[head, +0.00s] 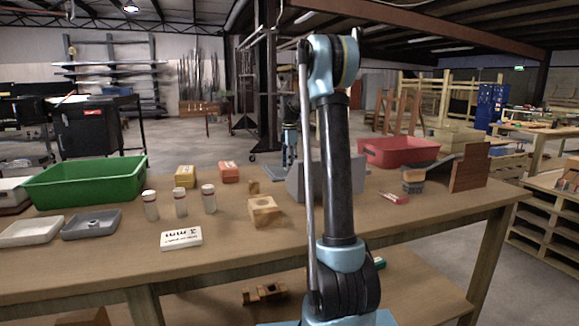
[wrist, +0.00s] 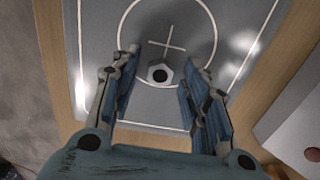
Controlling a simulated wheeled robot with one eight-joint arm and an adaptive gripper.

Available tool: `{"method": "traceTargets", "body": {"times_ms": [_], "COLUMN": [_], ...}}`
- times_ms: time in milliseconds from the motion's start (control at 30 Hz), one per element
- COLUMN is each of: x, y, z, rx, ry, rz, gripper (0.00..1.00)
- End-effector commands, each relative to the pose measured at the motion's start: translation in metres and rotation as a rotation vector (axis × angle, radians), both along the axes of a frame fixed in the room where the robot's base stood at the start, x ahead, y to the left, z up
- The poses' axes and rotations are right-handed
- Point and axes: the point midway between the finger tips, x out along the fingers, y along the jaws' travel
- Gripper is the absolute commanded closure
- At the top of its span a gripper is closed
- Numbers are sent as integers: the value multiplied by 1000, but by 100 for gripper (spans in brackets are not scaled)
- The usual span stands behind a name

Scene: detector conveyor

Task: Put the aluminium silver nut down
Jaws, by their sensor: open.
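The silver nut (wrist: 160,74), a hex ring with a dark hole, lies on a grey plate (wrist: 100,22) in the wrist view. My gripper (wrist: 163,62) is open, with one finger to the left of the nut and one to the right. Gaps show between the nut and both fingers. I cannot make out the nut in the head view.
A grey housing (head: 303,184) stands on the bench behind my arm. A wooden block (head: 264,212), a white label card (head: 181,238), several capped bottles, a green bin (head: 85,184) and a red bin (head: 398,152) share the bench. A pale box (wrist: 290,130) is right of the plate.

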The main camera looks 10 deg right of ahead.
Motion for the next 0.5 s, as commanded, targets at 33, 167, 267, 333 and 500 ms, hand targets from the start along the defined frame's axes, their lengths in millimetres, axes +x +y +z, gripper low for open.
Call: {"method": "traceTargets", "body": {"times_ms": [33,167,267,333,500], "x": [0,0,0,0,0], "y": [0,0,0,0,0], "z": [1,8,20,33,67], "rx": [0,0,0,0,0], "ry": [0,0,0,0,0], "rz": [0,0,0,0,0], "gripper": [58,58,58,58,58]}}
